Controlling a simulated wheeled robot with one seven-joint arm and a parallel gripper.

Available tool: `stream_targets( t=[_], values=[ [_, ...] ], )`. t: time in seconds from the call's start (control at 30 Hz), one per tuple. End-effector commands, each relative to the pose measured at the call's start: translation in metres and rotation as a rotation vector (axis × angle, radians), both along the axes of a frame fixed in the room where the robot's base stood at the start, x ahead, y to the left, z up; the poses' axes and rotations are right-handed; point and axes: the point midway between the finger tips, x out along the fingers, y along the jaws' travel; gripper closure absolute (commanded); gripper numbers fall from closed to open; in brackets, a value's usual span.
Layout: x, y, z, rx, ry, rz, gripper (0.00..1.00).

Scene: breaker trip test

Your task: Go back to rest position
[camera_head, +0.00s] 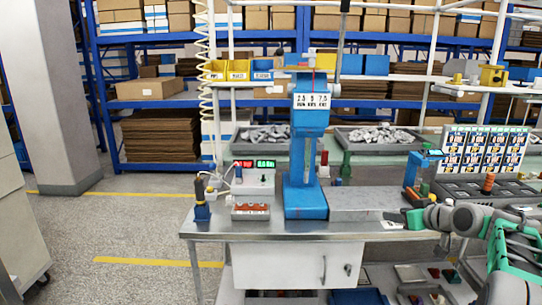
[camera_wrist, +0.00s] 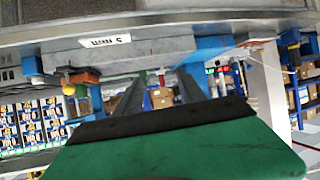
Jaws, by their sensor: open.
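My gripper (camera_head: 397,219) is at the right front of the metal workbench (camera_head: 290,229), near the right end of a flat grey block (camera_head: 368,202). My arm reaches in from the lower right of the head view. In the wrist view, which looks upside down, the two dark fingers of my gripper (camera_wrist: 160,84) stand apart with nothing between them. The underside-up grey block (camera_wrist: 130,50) with a white label lies beyond the fingertips. I cannot tell the exact gap between the gripper and the bench top.
A blue press (camera_head: 307,150) stands mid-bench. An indicator with red and green displays (camera_head: 253,165), a tray of orange parts (camera_head: 250,211) and a blue tool stand (camera_head: 202,213) are at left. A dark compartment tray (camera_head: 480,190) is at right. Open floor (camera_head: 130,240) lies left.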

Motion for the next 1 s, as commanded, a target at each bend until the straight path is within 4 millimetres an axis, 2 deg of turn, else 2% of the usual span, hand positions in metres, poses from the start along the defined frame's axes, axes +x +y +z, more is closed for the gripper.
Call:
stream_targets(
  t=[0.03, 0.07, 0.1, 0.13, 0.17, 0.2, 0.27, 0.33, 0.4, 0.5, 0.6, 1.0],
  values=[
    [-0.008, 0.044, 0.019, -0.003, 0.067, 0.011, 0.54],
    [-0.017, 0.067, 0.021, -0.002, 0.120, 0.006, 0.54],
    [-0.033, 0.099, 0.021, -0.001, 0.192, -0.002, 0.54],
    [-0.048, 0.121, 0.020, -0.003, 0.246, -0.009, 0.54],
    [-0.065, 0.141, 0.018, -0.005, 0.301, -0.021, 0.54],
    [-0.091, 0.166, 0.015, -0.009, 0.371, -0.036, 0.54],
    [-0.134, 0.196, 0.009, -0.018, 0.471, -0.062, 0.54],
    [-0.188, 0.222, -0.001, -0.033, 0.577, -0.097, 0.54],
    [-0.236, 0.236, -0.012, -0.047, 0.665, -0.136, 0.54],
    [-0.287, 0.243, -0.026, -0.065, 0.753, -0.180, 0.54],
    [-0.310, 0.242, -0.036, -0.073, 0.793, -0.207, 0.54],
    [-0.313, 0.242, -0.040, -0.074, 0.800, -0.213, 0.54]
  ],
)
